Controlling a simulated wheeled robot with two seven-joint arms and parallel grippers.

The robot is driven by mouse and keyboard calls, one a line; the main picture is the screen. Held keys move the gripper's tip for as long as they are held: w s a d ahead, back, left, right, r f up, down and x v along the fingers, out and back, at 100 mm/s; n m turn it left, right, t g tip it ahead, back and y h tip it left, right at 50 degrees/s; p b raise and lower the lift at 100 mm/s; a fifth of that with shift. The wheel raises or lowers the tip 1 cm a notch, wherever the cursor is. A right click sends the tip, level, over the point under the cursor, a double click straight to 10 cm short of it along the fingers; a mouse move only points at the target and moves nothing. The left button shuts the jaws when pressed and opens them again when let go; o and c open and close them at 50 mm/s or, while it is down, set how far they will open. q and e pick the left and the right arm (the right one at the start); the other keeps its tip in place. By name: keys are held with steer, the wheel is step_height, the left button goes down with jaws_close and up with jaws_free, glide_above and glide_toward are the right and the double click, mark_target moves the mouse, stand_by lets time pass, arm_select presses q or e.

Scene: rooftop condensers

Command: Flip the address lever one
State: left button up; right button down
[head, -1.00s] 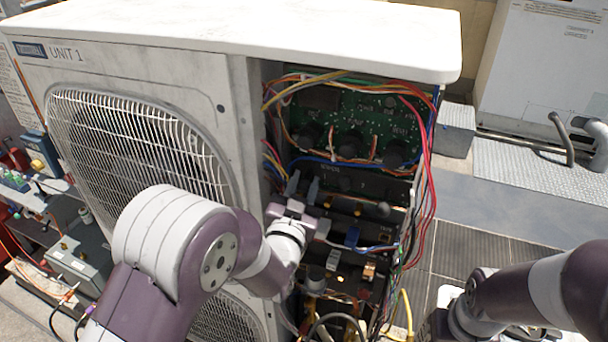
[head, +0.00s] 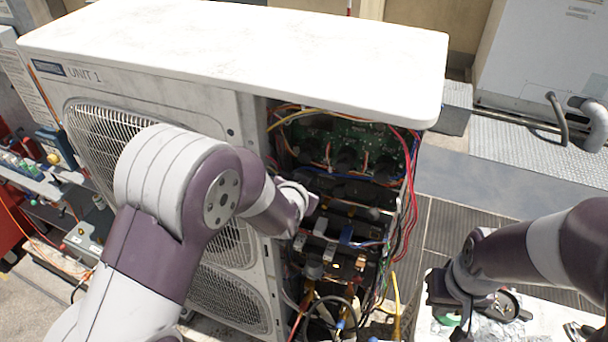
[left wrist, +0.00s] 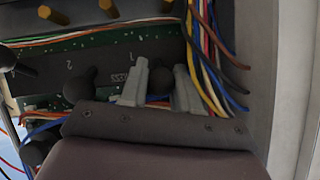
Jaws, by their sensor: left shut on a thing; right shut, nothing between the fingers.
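In the left wrist view, the dark address panel (left wrist: 100,68) carries the upside-down marks 1 and 2. My left gripper (left wrist: 160,88) has its two grey fingers at the panel near mark 1. It is shut on address lever one (left wrist: 181,76), a dark rounded knob mostly hidden by the fingers. A second black lever (left wrist: 79,85) stands beside them, near mark 2. In the head view my left wrist reaches into the open side of unit 1 (head: 190,95) and hides its fingers. My right gripper (head: 440,290) is shut and empty, to the right of the unit.
Coloured wires (head: 411,180) hang along the bay's right edge, and more wires (left wrist: 207,65) run close beside the left fingers. A green circuit board (head: 345,135) sits above. A pale surface with loose items (head: 545,320) lies under my right arm.

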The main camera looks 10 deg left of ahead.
arm_select(q)
steer(key=shift+r, duration=0.1)
stand_by(0.3)
steer(key=o, duration=1)
steer(key=shift+w, duration=0.1)
steer(key=shift+s, duration=0.25)
steer(key=b+v, duration=0.2)
steer(key=v, duration=1)
steer(key=shift+r, duration=0.1)
